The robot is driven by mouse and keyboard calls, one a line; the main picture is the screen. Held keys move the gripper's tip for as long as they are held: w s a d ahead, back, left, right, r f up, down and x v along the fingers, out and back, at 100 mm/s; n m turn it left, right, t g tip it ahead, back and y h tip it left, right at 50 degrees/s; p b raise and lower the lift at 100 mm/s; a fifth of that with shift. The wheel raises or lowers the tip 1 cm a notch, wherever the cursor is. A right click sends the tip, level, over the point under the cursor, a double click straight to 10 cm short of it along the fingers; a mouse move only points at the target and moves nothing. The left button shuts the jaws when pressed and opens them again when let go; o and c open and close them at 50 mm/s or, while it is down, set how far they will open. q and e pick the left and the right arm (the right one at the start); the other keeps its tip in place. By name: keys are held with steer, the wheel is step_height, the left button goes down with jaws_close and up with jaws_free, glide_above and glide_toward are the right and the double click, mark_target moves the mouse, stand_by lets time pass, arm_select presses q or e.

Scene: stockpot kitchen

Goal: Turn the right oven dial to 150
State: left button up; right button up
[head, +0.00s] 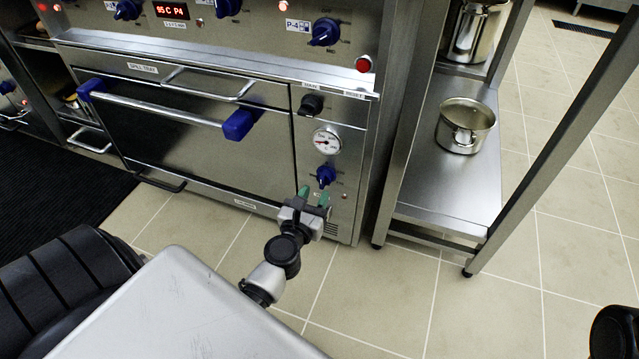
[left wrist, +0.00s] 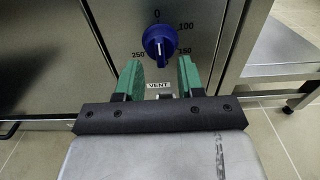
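The blue oven dial (head: 326,175) is on the panel right of the oven door, below a round gauge. In the left wrist view the dial (left wrist: 160,42) has 0 above it, 100 at upper right, 150 at lower right and 250 at lower left. A pale line shows on its lower face; its exact reading is hard to tell. My left gripper (head: 315,197) has green fingers and is just below and in front of the dial. In the wrist view its fingers (left wrist: 160,80) are apart and empty, with the dial beyond the gap. My right gripper is not visible.
The oven door has a handle with blue ends (head: 240,123) left of the panel. A black knob (head: 311,104) and the gauge (head: 326,141) are above the dial. A steel shelf with a pot (head: 465,125) stands to the right. Tiled floor lies open in front.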

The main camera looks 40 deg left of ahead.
mark_target(321, 184)
arm_select(q)
steer(key=shift+x, duration=1.85)
jaws_close()
